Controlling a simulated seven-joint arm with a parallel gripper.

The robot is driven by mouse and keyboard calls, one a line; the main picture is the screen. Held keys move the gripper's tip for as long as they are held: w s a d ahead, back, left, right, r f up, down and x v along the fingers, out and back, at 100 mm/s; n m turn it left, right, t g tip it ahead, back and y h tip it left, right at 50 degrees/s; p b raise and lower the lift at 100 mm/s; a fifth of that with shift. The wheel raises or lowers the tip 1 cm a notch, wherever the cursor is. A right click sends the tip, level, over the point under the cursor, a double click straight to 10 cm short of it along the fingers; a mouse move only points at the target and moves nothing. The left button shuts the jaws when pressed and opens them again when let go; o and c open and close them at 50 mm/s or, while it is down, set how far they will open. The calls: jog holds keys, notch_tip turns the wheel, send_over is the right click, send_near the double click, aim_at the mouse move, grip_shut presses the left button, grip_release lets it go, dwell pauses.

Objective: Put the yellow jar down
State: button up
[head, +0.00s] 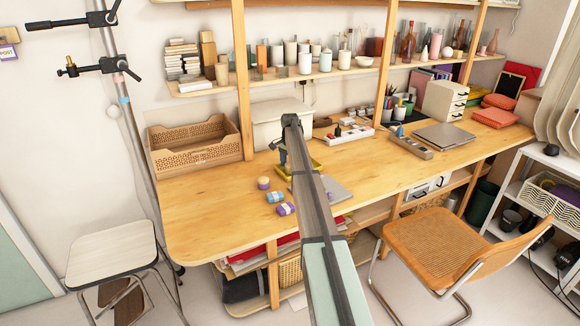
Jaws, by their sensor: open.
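A small, round jar-like thing (263,183), yellowish on top with a purple band, stands on the wooden desk (205,210) left of my arm. It is the likeliest yellow jar, but it is too small to be sure. My gripper (282,160) is open above the desk, up and to the right of this thing in the picture and apart from it. I see nothing held in it, though my arm hides part of the area.
A blue item (274,197) and a purple item (285,209) lie close by. A grey laptop-like slab (335,190) is partly behind my arm. A wooden crate (195,145) and a white box (270,115) stand at the back. The desk's left front is clear.

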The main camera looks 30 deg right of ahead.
notch_tip(320, 180, up, 12)
jog(key=shift+f, duration=0.15)
dwell(0.3)
